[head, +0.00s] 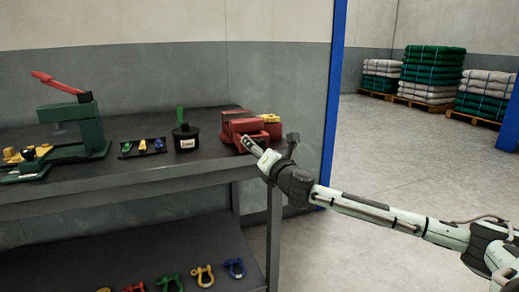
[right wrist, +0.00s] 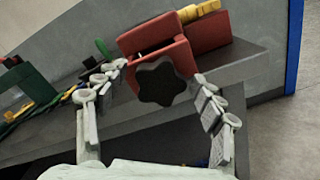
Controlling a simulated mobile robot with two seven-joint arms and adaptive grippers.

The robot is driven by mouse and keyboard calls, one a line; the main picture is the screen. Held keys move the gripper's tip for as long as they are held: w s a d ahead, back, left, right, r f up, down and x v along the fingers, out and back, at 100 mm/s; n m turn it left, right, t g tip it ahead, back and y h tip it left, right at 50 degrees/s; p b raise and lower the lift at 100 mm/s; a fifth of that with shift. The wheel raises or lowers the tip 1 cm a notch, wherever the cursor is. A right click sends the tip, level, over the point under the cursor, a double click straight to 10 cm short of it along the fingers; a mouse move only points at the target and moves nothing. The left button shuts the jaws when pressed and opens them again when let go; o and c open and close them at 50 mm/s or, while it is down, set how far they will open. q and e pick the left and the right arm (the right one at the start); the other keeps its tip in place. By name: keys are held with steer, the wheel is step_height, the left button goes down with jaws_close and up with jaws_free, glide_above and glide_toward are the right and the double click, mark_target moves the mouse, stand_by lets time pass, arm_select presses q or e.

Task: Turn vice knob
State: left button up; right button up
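The red vice (head: 243,124) stands at the right end of the dark bench, with a yellow piece on top. Its black star-shaped knob (right wrist: 162,83) faces me in the right wrist view, in front of the red vice body (right wrist: 205,35). In the head view the knob is hidden behind my gripper. My right gripper (head: 252,146) is at the vice's front. In the right wrist view my right gripper (right wrist: 160,95) is open, one finger on each side of the knob, with visible gaps to both. My left gripper is not in view.
Left of the vice on the bench (head: 150,177) are a black pot (head: 186,138) with a green handle, a small tray (head: 143,148) and a green press (head: 85,130). Coloured shackles (head: 204,276) lie on the lower shelf. A blue post (head: 332,100) stands right of the bench.

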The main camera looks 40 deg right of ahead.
steer(key=v, duration=1.2)
steer(key=shift+f, duration=0.1)
stand_by(0.4)
steer(key=x, duration=1.2)
steer(key=shift+a, duration=0.1)
